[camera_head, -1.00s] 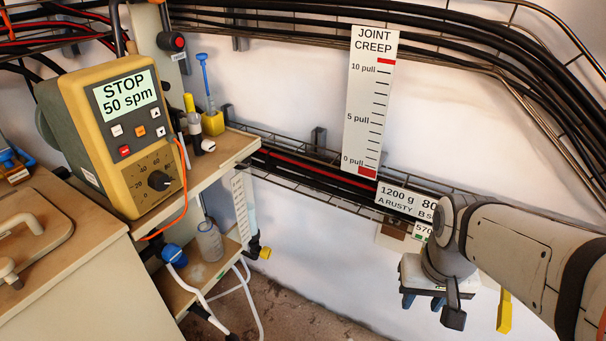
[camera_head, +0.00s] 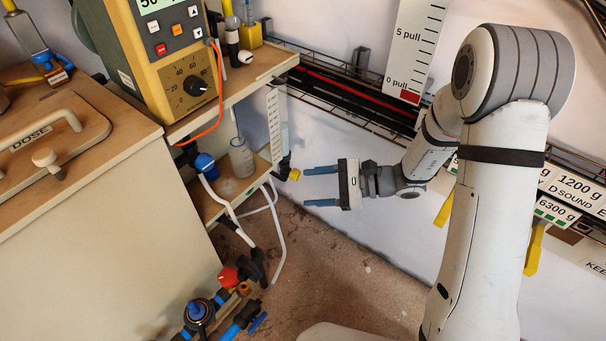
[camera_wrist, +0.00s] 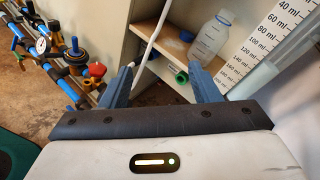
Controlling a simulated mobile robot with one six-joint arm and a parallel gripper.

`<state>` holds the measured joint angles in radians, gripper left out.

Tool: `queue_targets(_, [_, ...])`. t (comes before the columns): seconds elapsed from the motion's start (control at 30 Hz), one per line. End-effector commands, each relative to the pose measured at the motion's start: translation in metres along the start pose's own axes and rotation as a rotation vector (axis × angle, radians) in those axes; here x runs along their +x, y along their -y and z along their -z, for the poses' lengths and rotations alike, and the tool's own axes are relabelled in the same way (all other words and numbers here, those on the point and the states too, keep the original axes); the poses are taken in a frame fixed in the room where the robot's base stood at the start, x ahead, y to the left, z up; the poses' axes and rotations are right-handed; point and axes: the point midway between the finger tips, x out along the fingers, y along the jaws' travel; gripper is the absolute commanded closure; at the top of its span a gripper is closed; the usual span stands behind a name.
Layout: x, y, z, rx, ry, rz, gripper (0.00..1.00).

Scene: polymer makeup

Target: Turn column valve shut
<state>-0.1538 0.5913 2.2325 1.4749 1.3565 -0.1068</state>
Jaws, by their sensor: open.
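The graduated column (camera_head: 283,122) hangs at the right side of the shelf, beside its white scale (camera_head: 272,120). At its foot is a black valve body (camera_head: 284,166) with a small yellow handle (camera_head: 295,174). My gripper (camera_head: 306,187) is open and empty, its two blue fingers pointing left. The upper fingertip appears close to the yellow handle; I cannot tell the depth gap. In the wrist view my gripper (camera_wrist: 162,68) faces the shelf, with the column (camera_wrist: 254,80) and its scale (camera_wrist: 262,45) on the right. I cannot make out the yellow handle there.
A bottle (camera_head: 241,157) and a blue-handled valve (camera_head: 204,162) are by the lower shelf. A red-handled valve (camera_head: 228,277) and blue pipework (camera_head: 199,311) sit low at left. White hoses bend below the shelf. The floor (camera_head: 330,265) below my gripper is clear.

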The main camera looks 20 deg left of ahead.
Motion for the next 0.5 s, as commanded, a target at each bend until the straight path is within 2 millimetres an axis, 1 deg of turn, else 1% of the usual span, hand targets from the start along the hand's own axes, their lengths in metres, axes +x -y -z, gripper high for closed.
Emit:
queue_targets(0.03, [0.011,0.006,0.022,0.063,0.026,0.072,0.44])
queue_targets(0.07, [0.015,0.012,0.033,0.095,0.040,0.122,0.44])
queue_targets(0.1, [0.021,0.019,0.049,0.136,0.054,0.188,0.44])
queue_targets(0.17, [0.026,0.027,0.074,0.192,0.068,0.286,0.44])
queue_targets(0.2, [0.029,0.031,0.091,0.224,0.071,0.346,0.44])
queue_targets(0.3, [0.033,0.036,0.129,0.292,0.070,0.482,0.44])
queue_targets(0.4, [0.033,0.037,0.159,0.334,0.059,0.583,0.44])
queue_targets(0.5, [0.032,0.036,0.177,0.357,0.047,0.648,0.44])
